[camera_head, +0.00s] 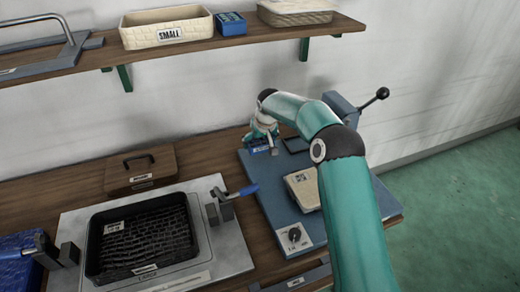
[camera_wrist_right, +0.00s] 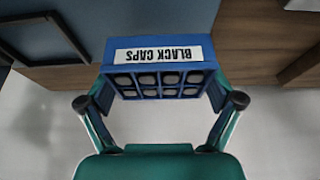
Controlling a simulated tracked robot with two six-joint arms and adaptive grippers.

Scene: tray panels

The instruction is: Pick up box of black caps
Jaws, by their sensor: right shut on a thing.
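The box of black caps (camera_wrist_right: 160,50) is blue, with a white label reading BLACK CAPS upside down and rows of dark round caps in compartments. My right gripper (camera_wrist_right: 160,93) is shut on it, one finger on each side, in the right wrist view. In the head view, my right gripper (camera_head: 262,132) is at the far left corner of the blue-grey panel, with a bit of the blue box (camera_head: 258,151) showing below it. I cannot tell whether the box touches the panel. My left gripper is not in view.
A black tray (camera_head: 92,250) sits in a grey plate with blue-handled clamps (camera_head: 240,191). A brown lidded box (camera_head: 141,170) stands behind it. The blue-grey panel (camera_head: 262,185) carries a cream device (camera_head: 303,190) and a lever (camera_head: 372,98). A shelf (camera_head: 200,44) holds a SMALL bin (camera_head: 140,38).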

